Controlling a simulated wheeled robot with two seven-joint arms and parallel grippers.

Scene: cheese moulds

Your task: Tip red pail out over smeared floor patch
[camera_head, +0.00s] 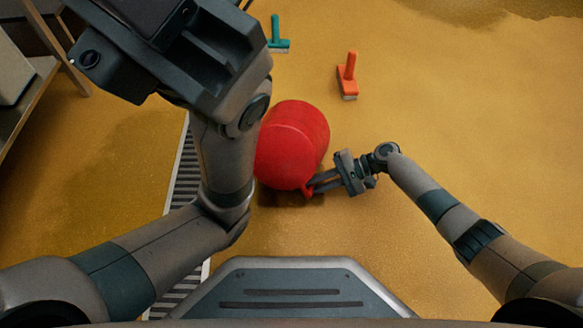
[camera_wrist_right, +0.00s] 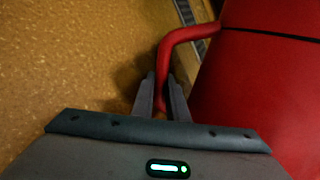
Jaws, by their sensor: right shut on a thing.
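The red pail (camera_head: 293,140) is in front of me in the head view, beside the drain grating. It looks tilted, and its open mouth and any contents are hidden. My right gripper (camera_head: 313,187) is shut on the pail's red handle at its near lower end. In the right wrist view both fingers (camera_wrist_right: 162,98) close around the handle (camera_wrist_right: 168,50), with the pail body (camera_wrist_right: 265,85) to the right. My left gripper's dark housing (camera_head: 180,45) is high and close to the camera; its fingers do not show. A darker, uneven floor patch (camera_head: 470,10) lies at the top right.
A slatted drain grating (camera_head: 187,165) runs along the floor left of the pail, partly behind my left arm. A green brush (camera_head: 276,35) and an orange brush (camera_head: 348,76) are on the floor beyond the pail. A shelf (camera_head: 35,95) stands far left. Floor at right is clear.

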